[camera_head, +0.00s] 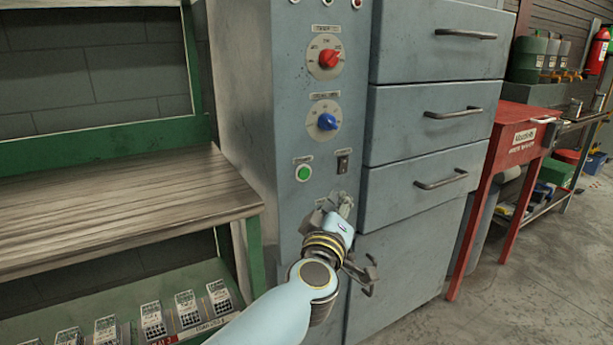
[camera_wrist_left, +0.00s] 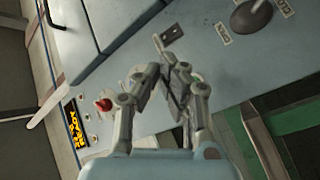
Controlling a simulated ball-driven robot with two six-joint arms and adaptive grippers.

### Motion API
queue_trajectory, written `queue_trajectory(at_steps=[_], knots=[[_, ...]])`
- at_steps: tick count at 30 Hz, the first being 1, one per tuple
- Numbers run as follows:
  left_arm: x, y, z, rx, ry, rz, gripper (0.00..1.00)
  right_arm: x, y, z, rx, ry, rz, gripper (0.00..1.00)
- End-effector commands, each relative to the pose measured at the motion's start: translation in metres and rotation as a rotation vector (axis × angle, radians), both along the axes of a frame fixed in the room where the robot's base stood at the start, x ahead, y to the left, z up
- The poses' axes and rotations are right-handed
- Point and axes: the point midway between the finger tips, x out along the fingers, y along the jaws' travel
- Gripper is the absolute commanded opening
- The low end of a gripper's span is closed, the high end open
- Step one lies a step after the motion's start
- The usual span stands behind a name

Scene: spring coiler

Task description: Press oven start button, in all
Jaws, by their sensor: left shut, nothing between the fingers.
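The green start button (camera_head: 304,173) sits on the grey oven's control panel (camera_head: 280,107), below a blue knob and left of a small black switch. My left gripper (camera_head: 343,204) is shut and empty, in front of the panel, below and to the right of the button in the head view. In the left wrist view, the shut fingers (camera_wrist_left: 168,72) point toward the panel, close to the dark switch (camera_wrist_left: 172,35). I cannot tell whether the fingertips touch the panel. My right gripper is not in view.
A red knob (camera_head: 328,58) and the blue knob (camera_head: 326,121) are above the button. Grey drawers (camera_head: 440,115) with protruding handles stand right of the panel. A wooden bench (camera_head: 120,205) is at the left. A dark pronged part beside my left wrist is unclear.

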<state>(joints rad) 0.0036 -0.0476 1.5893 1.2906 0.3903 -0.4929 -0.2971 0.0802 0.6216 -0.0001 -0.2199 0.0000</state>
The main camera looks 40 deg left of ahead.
Motion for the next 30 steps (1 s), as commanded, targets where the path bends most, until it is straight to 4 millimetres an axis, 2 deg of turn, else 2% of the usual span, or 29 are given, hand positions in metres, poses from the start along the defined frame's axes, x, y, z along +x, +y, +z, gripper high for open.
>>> queue_trajectory(at_steps=[7,21,30], knots=[[0.006,0.014,-0.001,0.004,0.001,-0.001,0.00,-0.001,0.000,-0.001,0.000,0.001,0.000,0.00],[0.029,0.071,0.000,0.004,0.002,0.000,0.00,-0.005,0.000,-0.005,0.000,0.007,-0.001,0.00],[0.034,0.082,0.000,0.001,0.001,-0.001,0.00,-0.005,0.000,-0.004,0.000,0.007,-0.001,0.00]])
